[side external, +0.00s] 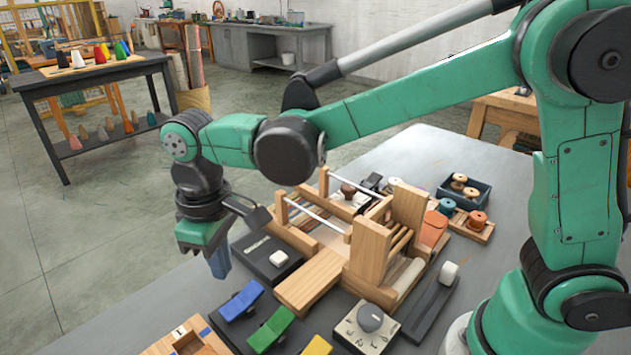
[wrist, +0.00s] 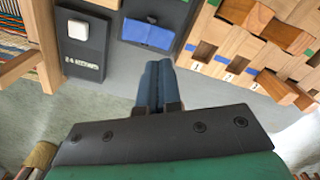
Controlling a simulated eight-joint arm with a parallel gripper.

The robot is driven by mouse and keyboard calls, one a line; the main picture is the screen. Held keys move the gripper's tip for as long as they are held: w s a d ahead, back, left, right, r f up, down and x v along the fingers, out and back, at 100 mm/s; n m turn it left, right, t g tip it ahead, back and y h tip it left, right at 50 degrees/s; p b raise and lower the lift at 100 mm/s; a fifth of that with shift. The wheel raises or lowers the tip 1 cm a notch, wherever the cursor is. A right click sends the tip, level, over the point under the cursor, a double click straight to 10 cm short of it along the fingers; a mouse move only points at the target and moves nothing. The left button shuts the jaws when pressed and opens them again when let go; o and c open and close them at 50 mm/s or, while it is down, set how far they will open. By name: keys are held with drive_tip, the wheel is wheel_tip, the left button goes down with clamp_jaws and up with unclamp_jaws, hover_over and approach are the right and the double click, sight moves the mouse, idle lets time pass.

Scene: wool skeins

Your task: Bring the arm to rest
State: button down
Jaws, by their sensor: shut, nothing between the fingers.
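My gripper (side external: 220,262) hangs at the left side of the grey table (side external: 190,285), pointing down, left of the black box with the white button. Its blue fingers (wrist: 157,68) are together in the wrist view, with nothing visible between them. My arm is stretched across the table above the wooden loom (side external: 370,250). The gripper appears apart from the things around it. Its exact height above the table is hard to tell.
A black box with a white button (side external: 278,258) stands close right of the gripper. A blue paddle (side external: 242,300), also in the wrist view (wrist: 147,34), a green paddle (side external: 271,330) and a dial box (side external: 370,320) lie nearer. A numbered wooden rack (wrist: 225,50) stands at right.

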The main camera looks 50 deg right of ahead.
drive_tip(key=s+d+r+m+t, duration=0.1)
drive_tip(key=s+d+m+t, duration=0.2)
drive_tip(key=d, duration=0.5)
drive_tip(key=s+d+r+m+t, duration=0.2)
drive_tip(key=d+m+t, duration=0.1)
drive_tip(key=d, duration=0.5)
drive_tip(key=shift+s+d+r+t, duration=0.15)
drive_tip(key=shift+s+d+t, duration=0.25)
drive_tip(key=shift+t, duration=0.2)
